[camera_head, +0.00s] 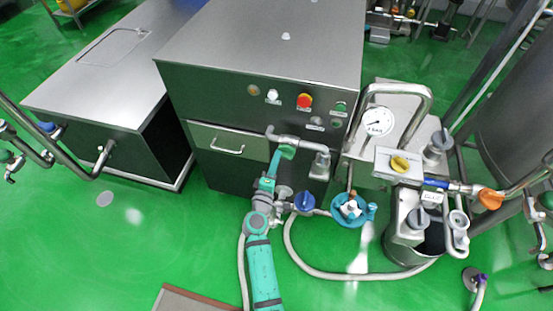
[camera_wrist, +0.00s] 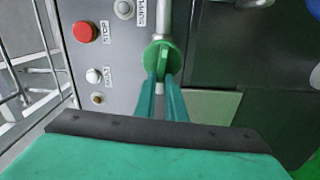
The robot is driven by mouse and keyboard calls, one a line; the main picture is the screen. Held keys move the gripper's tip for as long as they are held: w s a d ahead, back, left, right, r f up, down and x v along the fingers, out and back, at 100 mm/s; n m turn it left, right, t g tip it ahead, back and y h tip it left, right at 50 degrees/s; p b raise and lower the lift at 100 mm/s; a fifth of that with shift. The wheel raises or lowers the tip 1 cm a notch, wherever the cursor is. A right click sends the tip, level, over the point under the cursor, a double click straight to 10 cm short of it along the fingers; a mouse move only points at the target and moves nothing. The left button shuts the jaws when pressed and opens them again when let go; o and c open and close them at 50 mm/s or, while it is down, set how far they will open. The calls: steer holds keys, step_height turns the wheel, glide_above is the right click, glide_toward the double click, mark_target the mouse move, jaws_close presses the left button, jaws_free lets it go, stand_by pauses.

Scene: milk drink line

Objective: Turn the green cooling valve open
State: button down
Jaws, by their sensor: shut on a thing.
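The green cooling valve (camera_wrist: 163,50) has a round green handle on a grey metal pipe at the front of the steel cabinet. In the wrist view my gripper (camera_wrist: 164,76) is shut on this handle, with one teal finger on each side of it.
The steel cabinet (camera_head: 262,48) carries a red button (camera_head: 305,101) and other small controls. A blue valve (camera_head: 305,201) and a blue round fitting (camera_head: 350,209) are close to the right of my arm. A pressure gauge (camera_head: 379,122) stands further right. Green floor (camera_head: 130,260) is clear at left.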

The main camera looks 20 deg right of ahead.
steer(key=shift+f+n, duration=0.2)
steer(key=shift+n, duration=0.4)
steer(key=c, duration=1.8)
jaws_free()
steer(key=v, duration=1.1)
